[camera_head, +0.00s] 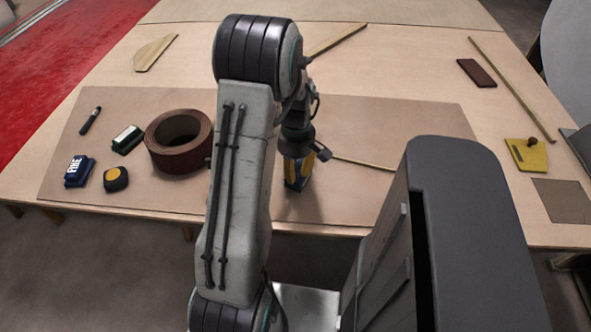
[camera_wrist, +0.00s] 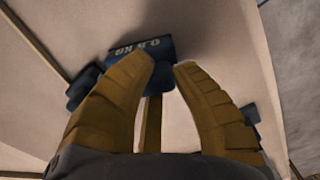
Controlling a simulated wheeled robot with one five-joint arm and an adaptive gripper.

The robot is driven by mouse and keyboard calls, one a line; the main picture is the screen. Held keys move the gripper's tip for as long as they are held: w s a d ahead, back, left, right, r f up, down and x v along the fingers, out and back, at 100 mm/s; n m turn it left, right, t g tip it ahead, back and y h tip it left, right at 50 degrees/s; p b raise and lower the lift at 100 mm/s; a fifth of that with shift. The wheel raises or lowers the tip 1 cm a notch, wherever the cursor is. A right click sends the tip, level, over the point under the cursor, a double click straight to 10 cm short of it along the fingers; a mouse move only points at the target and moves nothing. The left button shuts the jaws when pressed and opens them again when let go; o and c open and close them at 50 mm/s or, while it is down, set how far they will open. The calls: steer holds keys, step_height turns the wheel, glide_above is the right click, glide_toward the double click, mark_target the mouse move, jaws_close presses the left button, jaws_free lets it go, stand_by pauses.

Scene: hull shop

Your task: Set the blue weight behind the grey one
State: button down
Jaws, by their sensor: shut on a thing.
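The blue weight (camera_wrist: 142,47), with pale "0.5 KG" lettering, is at the tips of my yellow fingers in the wrist view. In the head view it shows as a small dark blue body (camera_head: 293,183) under my gripper (camera_head: 305,159), near the front of the brown mat. My gripper (camera_wrist: 168,64) is shut on it. I cannot tell whether its base touches the mat. I see no grey weight in either view; my arm covers part of the mat in the head view.
A brown tape roll (camera_head: 180,140) stands on the mat (camera_head: 400,120), left of my arm. Farther left are a blue "FINE" block (camera_head: 78,171), a yellow-black tape measure (camera_head: 115,179), a green-white block (camera_head: 127,139) and a marker (camera_head: 90,120). A thin wooden strip (camera_head: 362,163) lies right of my gripper.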

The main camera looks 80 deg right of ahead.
mark_target(296, 168)
steer(key=shift+f+b, duration=0.45)
steer(key=shift+f, duration=0.1)
steer(key=c, duration=1.1)
jaws_free()
steer(key=r, duration=1.2)
steer(key=shift+d, duration=0.25)
